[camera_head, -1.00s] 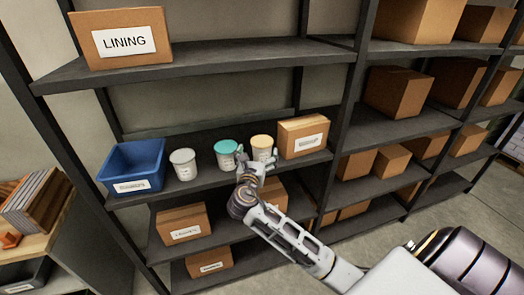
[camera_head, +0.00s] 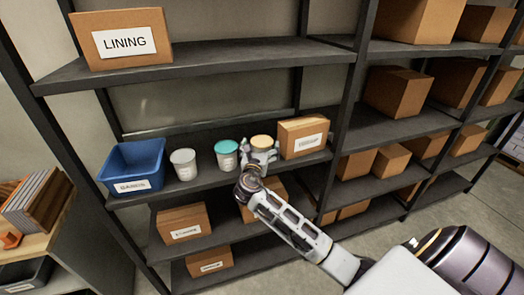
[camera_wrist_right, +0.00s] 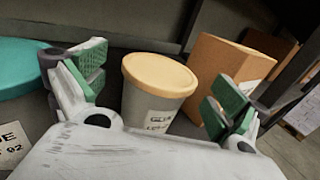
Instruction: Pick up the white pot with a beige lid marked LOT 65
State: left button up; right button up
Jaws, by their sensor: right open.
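The white pot with a beige lid (camera_head: 262,142) stands upright on the middle shelf, between the teal-lidded pot and a cardboard box. In the right wrist view the pot (camera_wrist_right: 155,92) shows a label whose lower line is too blurred to read surely. My right gripper (camera_head: 260,158) is open in front of this pot. In the wrist view its green-padded fingers (camera_wrist_right: 160,100) stand to either side of the pot, apart from it. The pot's lower front is partly hidden by the gripper in the head view. My left gripper is not in view.
A teal-lidded pot (camera_head: 227,154) stands close on the left, with a grey-white-lidded pot (camera_head: 184,164) and a blue bin (camera_head: 134,168) beyond. A cardboard box (camera_head: 303,137) stands close on the right. The upper shelf (camera_head: 200,66) runs above.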

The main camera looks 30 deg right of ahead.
jog(key=shift+x, duration=1.5)
jog(key=c, duration=1.3)
jog(key=shift+r, duration=0.15)
jog(key=shift+r+p, duration=0.4)
jog(key=shift+r, duration=4.5)
